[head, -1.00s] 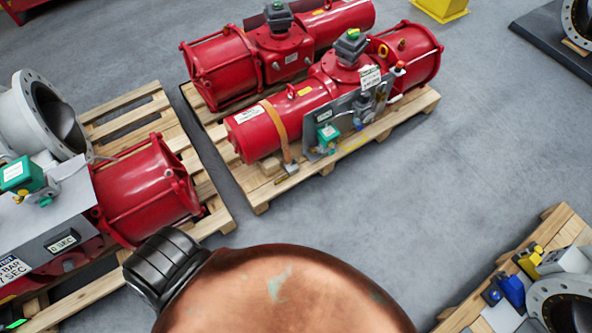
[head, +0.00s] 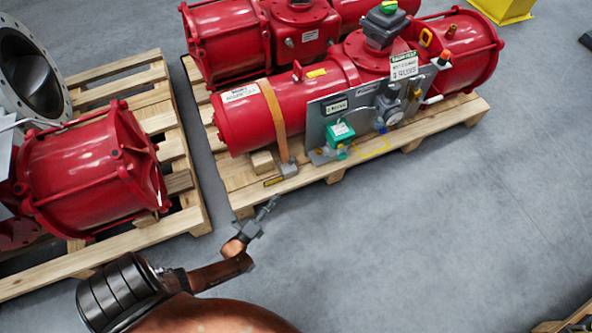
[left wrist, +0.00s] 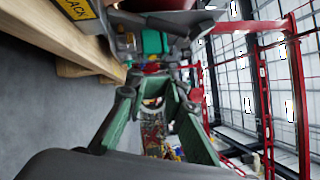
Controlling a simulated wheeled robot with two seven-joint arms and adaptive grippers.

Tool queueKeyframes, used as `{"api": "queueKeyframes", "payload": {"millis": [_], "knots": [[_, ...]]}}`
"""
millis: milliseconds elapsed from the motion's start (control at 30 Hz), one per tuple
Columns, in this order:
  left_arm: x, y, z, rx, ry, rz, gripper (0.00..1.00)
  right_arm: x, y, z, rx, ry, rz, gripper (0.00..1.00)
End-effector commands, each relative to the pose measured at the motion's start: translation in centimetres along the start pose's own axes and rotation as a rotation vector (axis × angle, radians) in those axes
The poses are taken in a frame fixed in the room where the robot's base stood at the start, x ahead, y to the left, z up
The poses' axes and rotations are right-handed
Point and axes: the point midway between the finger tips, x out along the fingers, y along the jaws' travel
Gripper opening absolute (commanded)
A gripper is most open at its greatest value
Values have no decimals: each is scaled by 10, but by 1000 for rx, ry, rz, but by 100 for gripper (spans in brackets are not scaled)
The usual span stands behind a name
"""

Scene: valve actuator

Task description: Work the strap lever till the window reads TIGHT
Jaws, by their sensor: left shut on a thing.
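An orange strap (head: 273,112) runs over the red cylinder of the front actuator. At its foot is a small grey ratchet with the strap lever (head: 288,168), low on the pallet's near edge. Beside it is a small yellow-on-black window (head: 273,181); in the left wrist view its label (left wrist: 75,8) shows letters ending in LACK. My left gripper (head: 268,207) is just in front of the pallet edge, below the ratchet. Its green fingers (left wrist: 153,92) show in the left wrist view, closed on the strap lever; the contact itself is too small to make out. My right gripper is not in view.
The actuator's grey panel (head: 355,115), with a green box (head: 340,131) and gauges, is right of the strap. A second pallet (head: 150,225) with a red cylinder (head: 90,170) stands at left.

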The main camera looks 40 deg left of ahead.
Motion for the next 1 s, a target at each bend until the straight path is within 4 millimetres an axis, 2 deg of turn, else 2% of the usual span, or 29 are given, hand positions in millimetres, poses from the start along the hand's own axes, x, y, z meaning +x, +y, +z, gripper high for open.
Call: {"api": "queueKeyframes", "payload": {"millis": [367, 533, 667, 1000], "knots": [[3, -3, 2, 15, -8, -13, 0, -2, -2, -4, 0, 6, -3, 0], [14, -2, 2, 14, -8, -14, 0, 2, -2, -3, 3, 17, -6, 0], [35, -2, 2, 15, -7, -14, 0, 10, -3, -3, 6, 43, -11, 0], [103, -1, 1, 14, -5, -12, 0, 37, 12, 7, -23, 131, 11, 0]]}}
